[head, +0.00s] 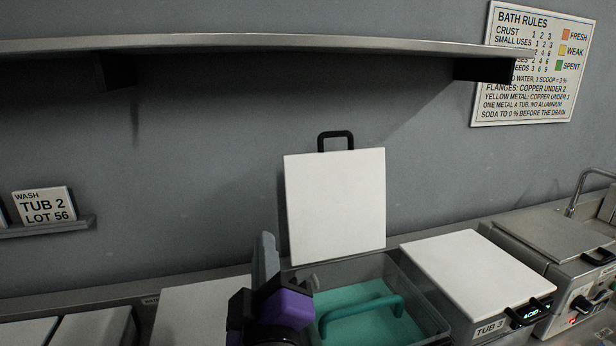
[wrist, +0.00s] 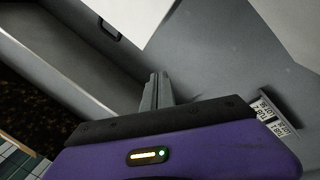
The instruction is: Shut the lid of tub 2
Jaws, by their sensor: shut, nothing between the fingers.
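An open clear-walled tub (head: 420,300) stands left of the tub marked TUB 3 and holds teal liquid; its own label is out of view. Its white lid (head: 335,205) stands upright at the back, near the wall, with a black handle (head: 335,141) on its top edge. My gripper (head: 266,242) is shut and empty, just left of the lid's lower left edge, with its purple body over the tub's left side. I cannot tell whether it touches the lid. In the wrist view the closed fingers (wrist: 157,82) point toward grey surfaces, with a white panel (wrist: 135,15) above.
A teal handle (head: 362,312) sits inside the open tub. TUB 3 (head: 470,265) is lidded at right, beside a metal unit (head: 560,250). Another white lid (head: 195,305) lies flat at left. A shelf (head: 230,43) overhangs the back. A TUB 2 card (head: 43,205) stands at left.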

